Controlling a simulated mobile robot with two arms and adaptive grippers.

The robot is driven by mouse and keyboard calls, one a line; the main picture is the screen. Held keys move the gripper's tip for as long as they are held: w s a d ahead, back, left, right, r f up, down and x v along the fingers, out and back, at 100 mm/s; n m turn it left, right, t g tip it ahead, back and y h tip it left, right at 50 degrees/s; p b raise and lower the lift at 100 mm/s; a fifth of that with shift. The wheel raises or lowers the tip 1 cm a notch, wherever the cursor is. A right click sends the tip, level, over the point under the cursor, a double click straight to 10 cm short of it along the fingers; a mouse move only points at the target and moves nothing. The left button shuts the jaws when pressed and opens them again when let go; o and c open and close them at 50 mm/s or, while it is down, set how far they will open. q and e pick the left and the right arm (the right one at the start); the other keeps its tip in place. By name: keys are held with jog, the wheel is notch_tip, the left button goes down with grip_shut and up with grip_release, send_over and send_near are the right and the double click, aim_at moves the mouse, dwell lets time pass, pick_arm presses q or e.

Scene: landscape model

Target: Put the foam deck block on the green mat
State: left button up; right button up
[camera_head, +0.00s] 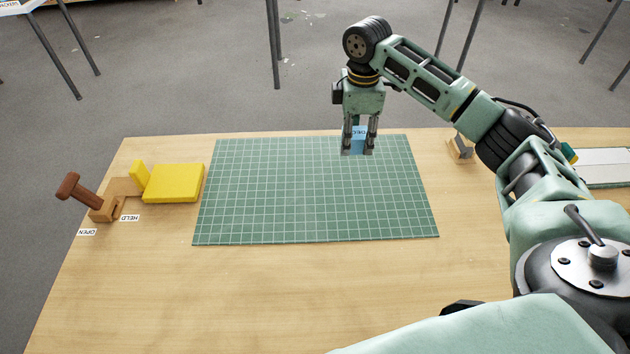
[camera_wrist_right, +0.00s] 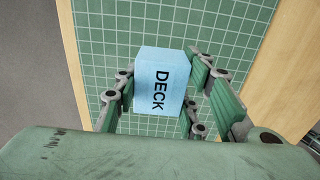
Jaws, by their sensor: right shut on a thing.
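The foam deck block is a light blue block (camera_head: 358,140) marked DECK. My right gripper (camera_head: 357,148) is shut on it, with a finger on each side, at the far edge of the green mat, right of its middle. In the right wrist view the block (camera_wrist_right: 160,82) sits between the fingers, with the mat's grid behind it. I cannot tell whether its underside touches the mat. The green mat (camera_head: 300,195) lies flat on the table and is otherwise bare. My left gripper is not in view.
A yellow block (camera_head: 174,183) lies left of the mat beside a wooden clamp (camera_head: 118,195) with a brown handle. Labels HELD and OPEN lie near it. A small wood-and-grey object (camera_head: 460,148) stands right of the mat. A white panel (camera_head: 603,167) is at far right. The front of the table is clear.

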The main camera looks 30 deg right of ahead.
jog(key=p, duration=0.2)
send_over(315, 191)
notch_tip(315, 191, down, 6)
jog(key=shift+w+f, duration=0.1)
jog(key=shift+f+p, duration=0.35)
jog(key=shift+f, duration=1.65)
jog(key=o, duration=0.6)
jog(key=shift+f, duration=0.1)
jog(key=shift+o, duration=0.5)
notch_tip(315, 191, up, 12)
jog(key=b, duration=0.1)
